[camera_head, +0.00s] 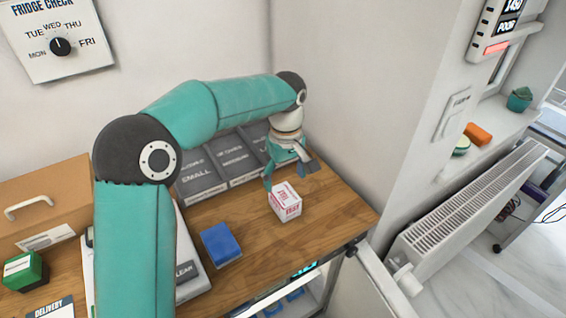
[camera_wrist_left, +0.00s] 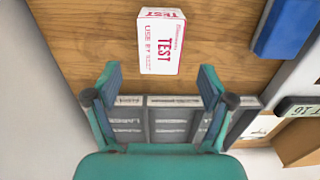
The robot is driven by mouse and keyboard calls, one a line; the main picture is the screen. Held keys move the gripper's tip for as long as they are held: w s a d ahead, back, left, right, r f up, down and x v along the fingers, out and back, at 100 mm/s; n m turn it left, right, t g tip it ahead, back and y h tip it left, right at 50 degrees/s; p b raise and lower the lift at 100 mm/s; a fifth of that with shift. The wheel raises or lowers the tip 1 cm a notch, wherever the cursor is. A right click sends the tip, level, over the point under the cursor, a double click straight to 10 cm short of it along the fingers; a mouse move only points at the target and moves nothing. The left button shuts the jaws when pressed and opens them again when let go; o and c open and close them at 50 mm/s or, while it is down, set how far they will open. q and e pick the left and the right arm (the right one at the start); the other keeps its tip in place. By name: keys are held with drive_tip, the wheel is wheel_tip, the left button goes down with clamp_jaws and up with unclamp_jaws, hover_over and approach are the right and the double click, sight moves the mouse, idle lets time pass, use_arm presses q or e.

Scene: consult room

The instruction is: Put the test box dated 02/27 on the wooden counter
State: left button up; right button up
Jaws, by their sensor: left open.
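A small white test box (camera_head: 285,201) with red print stands on the wooden counter (camera_head: 335,205), near its right end. In the left wrist view the test box (camera_wrist_left: 161,42) shows the words TEST and USE BY; its date is too small to read. My left gripper (camera_head: 290,176) is open and empty, just behind the box in the head view. In the left wrist view its two fingers (camera_wrist_left: 158,82) are spread apart, with the box beyond the tips and not between them. My right gripper is not in view.
A blue block (camera_head: 221,245) lies left of the box. Grey labelled trays (camera_head: 233,160) stand against the wall. A cardboard box (camera_head: 40,200) and a green-and-black stamp (camera_head: 24,270) are at far left. Bare counter lies right of the test box; a radiator (camera_head: 470,205) stands beyond.

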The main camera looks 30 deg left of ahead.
sight(285, 194)
use_arm(q)
wheel_tip(285, 194, up, 5)
drive_tip(key=shift+f, duration=0.1)
idle(0.6)
